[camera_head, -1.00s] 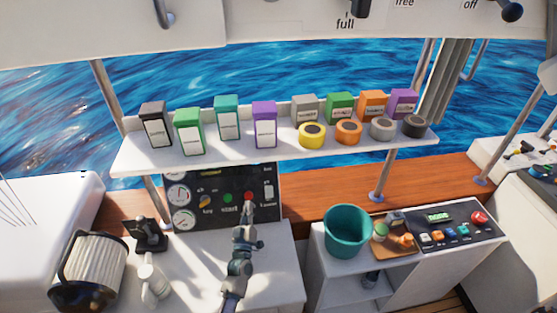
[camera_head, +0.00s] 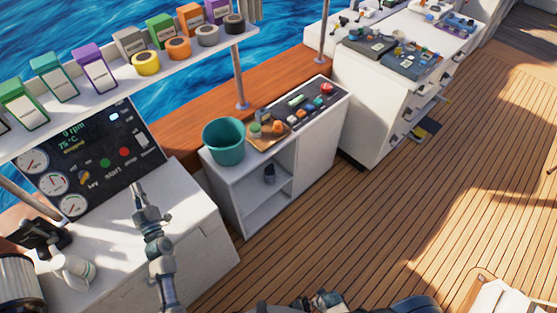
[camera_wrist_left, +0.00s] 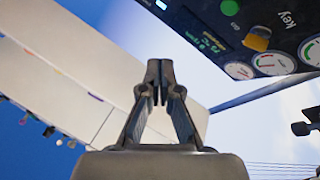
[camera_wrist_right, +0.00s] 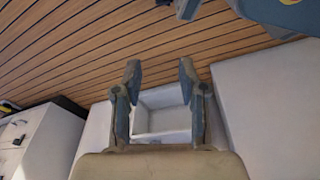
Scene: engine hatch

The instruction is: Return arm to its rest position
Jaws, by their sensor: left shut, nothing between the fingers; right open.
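My left arm reaches up from the bottom of the head view, with its gripper (camera_head: 138,188) just in front of the lower edge of the dark engine panel (camera_head: 100,150). In the left wrist view, the fingers (camera_wrist_left: 160,70) are shut with nothing between them; the panel (camera_wrist_left: 245,50) shows beyond them at the upper right. The panel carries gauges, a key switch, a green and a red button, and a lit display. In the right wrist view, my right gripper (camera_wrist_right: 160,75) is open and empty, facing the plank deck and an open white compartment (camera_wrist_right: 160,115).
A shelf with boxes and tape rolls (camera_head: 146,63) hangs over the panel. A teal bucket (camera_head: 224,141) stands on a white cabinet (camera_head: 300,150) to the right. A mug (camera_head: 74,268) stands left of my left arm. The plank deck (camera_head: 400,210) is largely clear.

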